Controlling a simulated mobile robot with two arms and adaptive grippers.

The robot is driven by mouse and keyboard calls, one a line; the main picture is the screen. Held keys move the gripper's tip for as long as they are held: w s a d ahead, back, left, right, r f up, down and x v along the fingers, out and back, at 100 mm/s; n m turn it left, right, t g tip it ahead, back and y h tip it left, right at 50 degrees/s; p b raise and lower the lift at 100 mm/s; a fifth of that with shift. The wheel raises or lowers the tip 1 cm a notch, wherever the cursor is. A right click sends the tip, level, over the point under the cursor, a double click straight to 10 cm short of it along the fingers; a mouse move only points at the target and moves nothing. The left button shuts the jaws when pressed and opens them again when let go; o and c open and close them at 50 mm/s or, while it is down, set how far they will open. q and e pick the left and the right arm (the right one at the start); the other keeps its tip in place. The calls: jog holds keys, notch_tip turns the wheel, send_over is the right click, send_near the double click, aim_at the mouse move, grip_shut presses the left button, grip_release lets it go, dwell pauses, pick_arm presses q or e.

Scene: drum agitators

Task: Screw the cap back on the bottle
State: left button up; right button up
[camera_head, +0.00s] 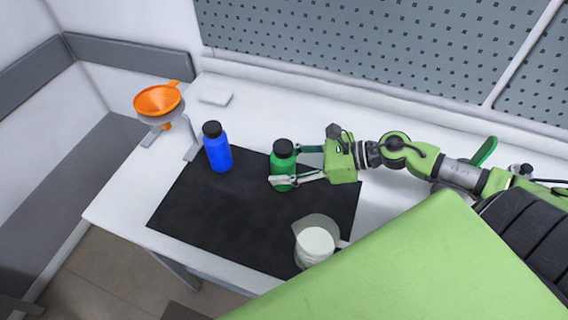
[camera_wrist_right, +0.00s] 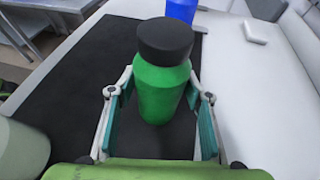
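A green bottle (camera_head: 284,172) with a black cap (camera_head: 283,147) stands upright on the black mat (camera_head: 215,215). The cap sits on top of the bottle; I cannot tell how tightly. My right gripper (camera_head: 283,165) reaches in from the right with one finger on each side of the green bottle. In the right wrist view the green bottle (camera_wrist_right: 160,92) stands between the open fingers, with gaps beside its lower body. A blue bottle (camera_head: 218,154), also capped in black, stands upright to the left. My left gripper is not in view.
A clear beaker (camera_head: 315,245) with pale contents stands at the mat's front right. An orange funnel (camera_head: 157,100) sits in a grey stand at the back left. A small white block (camera_head: 215,97) lies behind the blue bottle. The mat's left part is clear.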

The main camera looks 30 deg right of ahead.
jog(key=shift+o, duration=0.3)
jog(key=shift+r, duration=0.2)
jog(key=shift+v, duration=0.8)
jog(key=v, duration=1)
jog(key=shift+s+d+b, duration=0.15)
jog(key=shift+b, duration=0.3)
jog(key=shift+r, duration=0.1)
